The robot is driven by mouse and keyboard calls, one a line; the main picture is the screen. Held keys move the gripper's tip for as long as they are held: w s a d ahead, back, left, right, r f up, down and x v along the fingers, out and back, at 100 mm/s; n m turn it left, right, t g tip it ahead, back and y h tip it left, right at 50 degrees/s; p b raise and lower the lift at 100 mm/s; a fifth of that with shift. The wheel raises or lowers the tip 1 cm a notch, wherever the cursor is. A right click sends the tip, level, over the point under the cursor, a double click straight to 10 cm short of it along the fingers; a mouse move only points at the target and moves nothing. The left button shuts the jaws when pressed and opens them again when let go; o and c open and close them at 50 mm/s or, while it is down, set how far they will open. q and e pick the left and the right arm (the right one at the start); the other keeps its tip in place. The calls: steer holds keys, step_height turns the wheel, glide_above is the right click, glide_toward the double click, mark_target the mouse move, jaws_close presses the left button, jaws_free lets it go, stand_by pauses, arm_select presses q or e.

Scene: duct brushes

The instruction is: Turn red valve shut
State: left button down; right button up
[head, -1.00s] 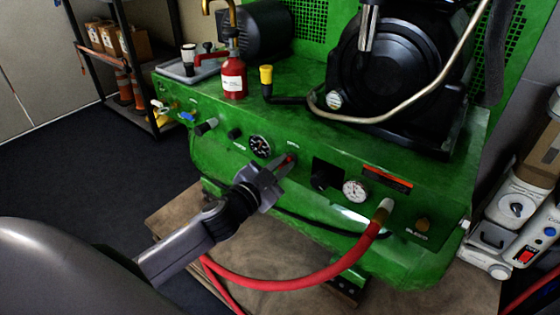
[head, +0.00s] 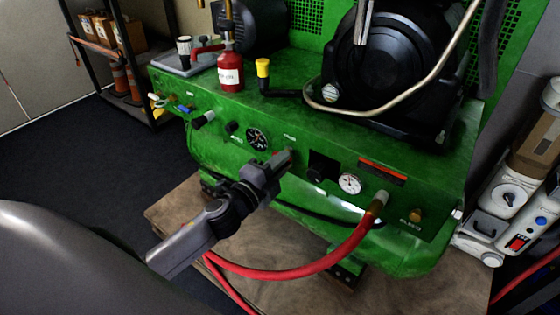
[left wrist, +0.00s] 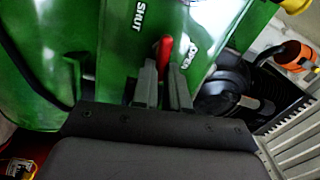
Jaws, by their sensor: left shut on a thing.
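In the left wrist view the red lever (left wrist: 165,47) stands between the two grey fingers (left wrist: 161,85). The white word SHUT (left wrist: 140,14) is left of the lever and the word OPEN (left wrist: 190,55) is right of it. The lever points between the two words. My right gripper is not in view.
A red hose (head: 325,262) loops below my left arm. A red bottle (head: 230,72) stands on the machine. White equipment (head: 508,198) is at the right.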

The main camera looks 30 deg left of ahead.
arm_select(q)
steer(key=shift+f+m, duration=0.1)
steer(key=shift+m, duration=0.7)
steer(key=c, duration=1.1)
jaws_free()
steer(key=shift+c, duration=0.2)
steer(key=shift+s, duration=0.1)
steer(key=s+a, duration=0.1)
steer(key=s, duration=0.6)
steer(key=shift+f, duration=0.1)
